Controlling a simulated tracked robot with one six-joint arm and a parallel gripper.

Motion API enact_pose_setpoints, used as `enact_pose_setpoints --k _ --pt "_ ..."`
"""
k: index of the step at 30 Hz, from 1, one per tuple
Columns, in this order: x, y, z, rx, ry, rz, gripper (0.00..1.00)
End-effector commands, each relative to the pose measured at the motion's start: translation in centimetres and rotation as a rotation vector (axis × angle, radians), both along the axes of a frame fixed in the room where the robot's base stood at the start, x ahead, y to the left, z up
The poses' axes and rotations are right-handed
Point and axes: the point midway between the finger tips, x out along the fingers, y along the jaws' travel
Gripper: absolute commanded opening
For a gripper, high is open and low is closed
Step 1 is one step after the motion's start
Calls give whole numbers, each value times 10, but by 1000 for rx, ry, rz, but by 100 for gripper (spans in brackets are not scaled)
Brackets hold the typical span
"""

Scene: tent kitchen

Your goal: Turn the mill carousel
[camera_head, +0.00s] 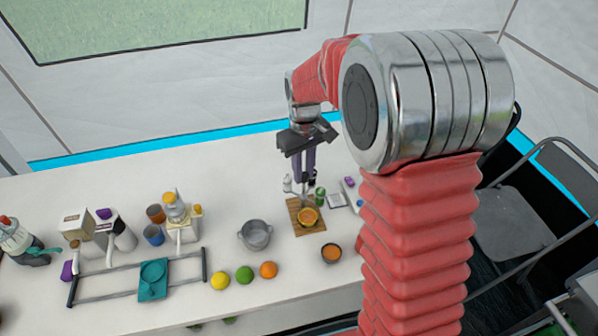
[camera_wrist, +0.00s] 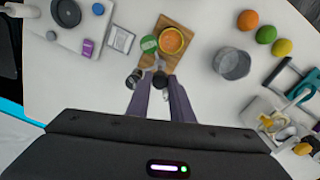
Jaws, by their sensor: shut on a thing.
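The mill carousel (camera_wrist: 156,63) is a small stand with mills around it, at the wooden board's edge in the wrist view. It shows a dark mill (camera_wrist: 134,78), another dark mill at the fingertips and a green-topped one (camera_wrist: 149,44). In the head view a white mill (camera_head: 287,184) and a green mill (camera_head: 320,194) show beside it. My gripper (camera_wrist: 160,80) points down with its purple fingers shut on part of the carousel; it also shows in the head view (camera_head: 305,176). The fingers hide the exact grip point.
Fruit, including a lime (camera_head: 244,275), lies nearer the front.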

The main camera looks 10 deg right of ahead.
Motion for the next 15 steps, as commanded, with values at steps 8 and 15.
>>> enact_pose_setpoints --k 8,15 --pt "2 -2 3 -3 -7 -263 0" --pt "2 -2 3 -2 -7 -491 0"
